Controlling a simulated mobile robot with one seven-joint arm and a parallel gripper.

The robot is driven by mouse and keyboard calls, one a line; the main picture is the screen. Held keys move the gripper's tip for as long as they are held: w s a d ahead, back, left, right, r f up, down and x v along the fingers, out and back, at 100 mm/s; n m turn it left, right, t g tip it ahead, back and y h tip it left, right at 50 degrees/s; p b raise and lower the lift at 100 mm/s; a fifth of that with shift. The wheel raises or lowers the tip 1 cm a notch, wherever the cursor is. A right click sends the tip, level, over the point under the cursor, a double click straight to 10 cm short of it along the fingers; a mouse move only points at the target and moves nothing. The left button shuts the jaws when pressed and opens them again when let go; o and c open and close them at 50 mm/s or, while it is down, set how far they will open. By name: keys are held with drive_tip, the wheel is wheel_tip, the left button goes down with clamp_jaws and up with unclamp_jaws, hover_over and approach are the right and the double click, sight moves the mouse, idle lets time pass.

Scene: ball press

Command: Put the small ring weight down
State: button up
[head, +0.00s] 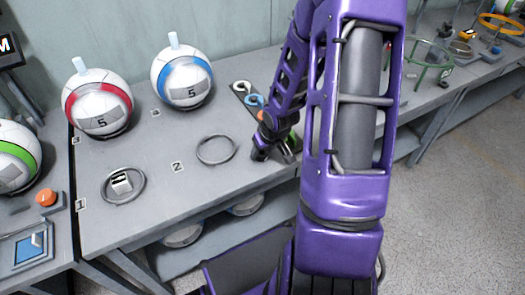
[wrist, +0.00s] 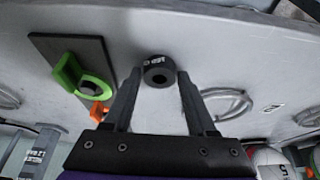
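The small ring weight (wrist: 159,71) is a dark, short cylinder with a hole and white lettering. In the wrist view it sits against the grey table top, between and slightly beyond my fingertips. My gripper (wrist: 160,76) has its fingers spread on either side of the weight, with a thin gap showing at each side. In the head view my gripper (head: 276,152) is low over the table, right of the empty ring marked 2 (head: 216,149). The weight cannot be made out there, behind my gripper and arm.
Red-banded (head: 97,101) and blue-banded (head: 182,79) balls stand at the back.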

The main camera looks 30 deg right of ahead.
drive_tip(key=shift+o, duration=1.1)
drive_tip(key=p+v, duration=0.7)
drive_tip(key=v, duration=0.5)
drive_tip(key=shift+r, duration=0.1)
